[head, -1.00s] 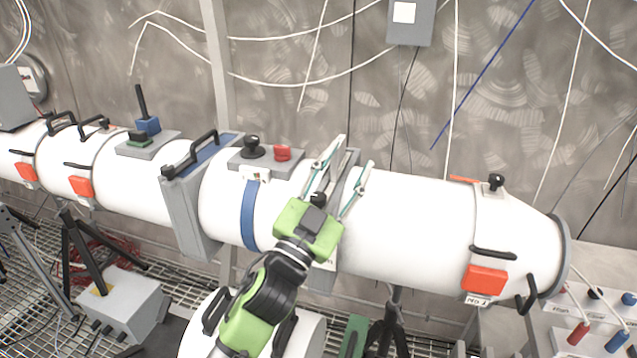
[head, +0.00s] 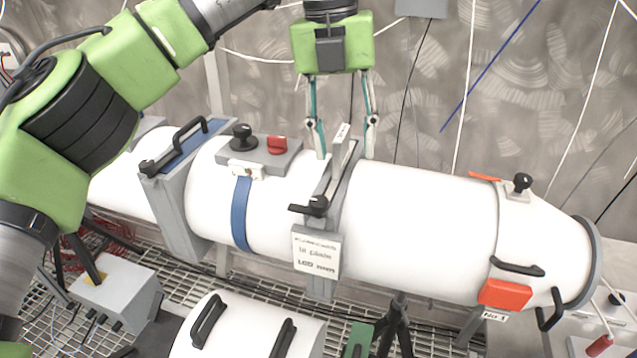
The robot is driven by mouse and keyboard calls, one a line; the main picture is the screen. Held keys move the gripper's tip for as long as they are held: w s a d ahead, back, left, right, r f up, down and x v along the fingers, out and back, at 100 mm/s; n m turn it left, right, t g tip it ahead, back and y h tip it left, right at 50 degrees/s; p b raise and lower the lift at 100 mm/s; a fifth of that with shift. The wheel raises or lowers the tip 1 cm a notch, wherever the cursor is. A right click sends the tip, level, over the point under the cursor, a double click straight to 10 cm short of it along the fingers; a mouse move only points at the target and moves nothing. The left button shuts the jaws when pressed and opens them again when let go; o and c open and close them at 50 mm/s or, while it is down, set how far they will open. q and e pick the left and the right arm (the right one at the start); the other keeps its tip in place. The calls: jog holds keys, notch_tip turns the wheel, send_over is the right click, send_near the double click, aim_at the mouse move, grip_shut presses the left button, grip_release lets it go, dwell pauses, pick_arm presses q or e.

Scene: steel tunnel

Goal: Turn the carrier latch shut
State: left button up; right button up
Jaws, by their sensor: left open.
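My left gripper (head: 345,142) points down from above, its two thin fingers spread wide. The fingertips hang at the upper part of the grey carrier (head: 341,178), one on either side of its upright grey plate with a small label. Whether they touch anything I cannot tell. A black lever with a round hub (head: 317,205), seemingly the carrier latch, sits on the front of the carrier, below the fingertips. Its handle points left. A lettered white sign (head: 316,252) hangs under it. My right gripper is not in view.
The carrier sits across a long white tube (head: 415,225). A second grey frame (head: 182,215) has a black handle. Another white cylinder (head: 245,330) lies in front. White cables hang behind.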

aim_at(319, 201)
pick_arm(q)
jog(key=a+r+n+y, duration=0.1)
jog(key=a+r+y, duration=0.1)
jog(key=a, duration=0.2)
jog(key=f, duration=0.8)
jog(key=f+p, duration=0.1)
jog(key=f, duration=0.4)
jog(key=shift+w+d, duration=0.2)
jog(key=shift+w, duration=0.15)
jog(key=c, duration=1.1)
